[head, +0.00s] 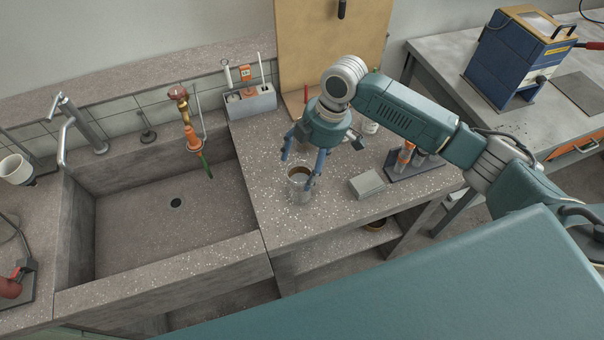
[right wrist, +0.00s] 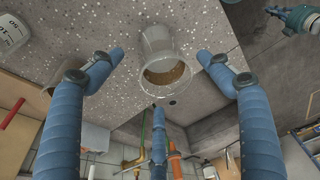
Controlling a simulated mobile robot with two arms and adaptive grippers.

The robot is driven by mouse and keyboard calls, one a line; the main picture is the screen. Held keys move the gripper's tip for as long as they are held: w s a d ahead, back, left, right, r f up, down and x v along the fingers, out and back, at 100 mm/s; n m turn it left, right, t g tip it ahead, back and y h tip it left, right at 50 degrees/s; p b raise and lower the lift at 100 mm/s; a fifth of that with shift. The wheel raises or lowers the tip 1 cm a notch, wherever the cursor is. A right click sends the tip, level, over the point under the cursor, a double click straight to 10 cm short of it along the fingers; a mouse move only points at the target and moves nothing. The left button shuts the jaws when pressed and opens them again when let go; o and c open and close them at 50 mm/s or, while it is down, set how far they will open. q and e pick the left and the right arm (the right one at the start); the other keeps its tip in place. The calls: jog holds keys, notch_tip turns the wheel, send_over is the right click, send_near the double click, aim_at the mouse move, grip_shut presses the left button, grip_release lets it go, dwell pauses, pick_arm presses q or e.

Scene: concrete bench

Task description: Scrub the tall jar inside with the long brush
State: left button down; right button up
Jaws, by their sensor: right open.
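A clear tall jar (head: 300,187) with brown residue inside stands upright on the speckled bench right of the sink. In the right wrist view the jar (right wrist: 158,42) shows its open mouth toward me. My right gripper (head: 303,170) is open, its blue fingers spread around the jar. In the right wrist view the gripper (right wrist: 162,57) has fingertips on either side of the jar, with gaps visible. A grey caddy (head: 262,104) behind the sink corner holds upright tools with pale handles. I cannot tell which of them is the long brush. My left gripper is not in view.
The sink (head: 150,235) with its tap (head: 82,125) lies left of the jar. A wooden board (head: 300,40) leans behind.

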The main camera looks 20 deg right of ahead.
jog(key=b+v, duration=0.1)
jog(key=v, duration=0.6)
dwell(0.4)
